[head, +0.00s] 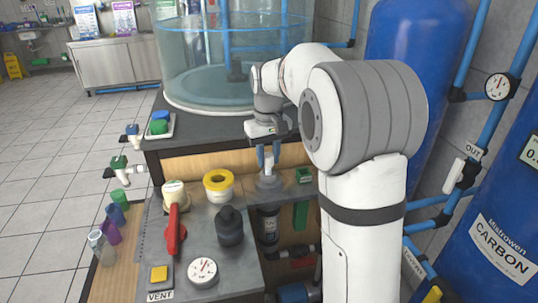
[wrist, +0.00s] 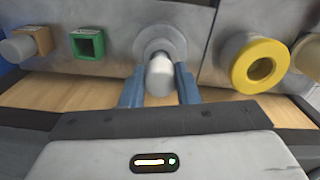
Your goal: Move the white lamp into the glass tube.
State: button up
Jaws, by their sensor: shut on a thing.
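The white lamp (wrist: 159,76) is a pale, round-ended cylinder between my two blue fingers in the wrist view. My gripper (wrist: 157,88) is shut on it; it also shows in the head view (head: 268,156), pointing down at the panel. The lamp's far end meets a round grey collar (wrist: 160,45) on the panel, which also shows in the head view (head: 269,185). I cannot tell how deep the lamp sits in the collar. No clear glass tube can be made out; the collar may be its mouth.
A yellow ring (wrist: 258,64) and a green square socket (wrist: 88,44) flank the collar. A red lever (head: 174,232), a black knob (head: 230,226) and a gauge (head: 203,270) stand on the panel. A large glass tank (head: 205,60) stands behind.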

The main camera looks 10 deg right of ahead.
jog(key=shift+f+b, duration=0.6)
jog(key=shift+f, duration=0.6)
jog(key=o, duration=1.3)
jog(key=shift+c, duration=0.2)
jog(key=shift+r, duration=0.1)
notch_tip(320, 180, up, 8)
jog(key=p, duration=0.7)
